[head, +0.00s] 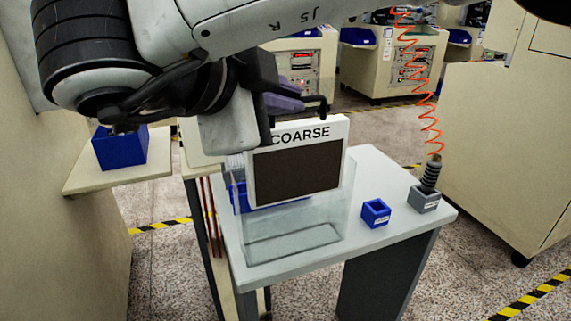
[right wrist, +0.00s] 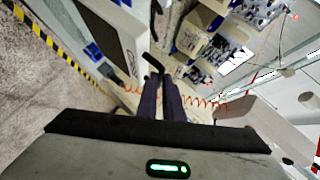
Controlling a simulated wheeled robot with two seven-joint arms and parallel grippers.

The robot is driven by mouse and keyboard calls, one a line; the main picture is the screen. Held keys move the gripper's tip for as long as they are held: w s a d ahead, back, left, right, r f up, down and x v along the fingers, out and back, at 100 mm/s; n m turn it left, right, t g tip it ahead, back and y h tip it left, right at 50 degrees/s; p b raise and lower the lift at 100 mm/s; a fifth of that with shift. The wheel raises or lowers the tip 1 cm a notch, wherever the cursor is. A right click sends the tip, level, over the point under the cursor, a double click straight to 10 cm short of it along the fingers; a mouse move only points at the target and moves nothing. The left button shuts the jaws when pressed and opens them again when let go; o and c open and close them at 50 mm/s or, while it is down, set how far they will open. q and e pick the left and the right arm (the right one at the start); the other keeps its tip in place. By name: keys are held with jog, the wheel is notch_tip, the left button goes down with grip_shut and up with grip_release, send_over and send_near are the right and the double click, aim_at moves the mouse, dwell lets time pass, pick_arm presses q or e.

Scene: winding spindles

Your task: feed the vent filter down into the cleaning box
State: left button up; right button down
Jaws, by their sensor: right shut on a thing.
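The vent filter is a white-framed panel (head: 331,142) with a dark mesh and the word COARSE. It hangs roughly upright, slightly tilted in the head view; its white frame (right wrist: 126,36) also shows in the right wrist view. My right gripper (head: 287,102) is shut on the filter's black handle at the top; its dark fingers (right wrist: 161,96) show in the right wrist view. The cleaning box (head: 290,246) is clear and stands on the grey table. The filter's lower part overlaps the box's upper part in the picture; I cannot tell whether it is inside the rim. My left gripper is out of view.
The grey table (head: 415,225) carries a small blue holder (head: 375,213) and a grey holder (head: 424,199) with a dark ribbed piece, right of the box. An orange coiled hose (head: 427,120) hangs above it. A blue bin (head: 120,149) stands on a shelf at left.

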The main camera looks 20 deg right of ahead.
aim_at(287, 171)
notch_tip(287, 171, down, 11)
dwell(0.4)
jog(key=shift+f, duration=0.25)
jog(key=c, duration=2.2)
grip_release()
jog(key=shift+r, duration=0.1)
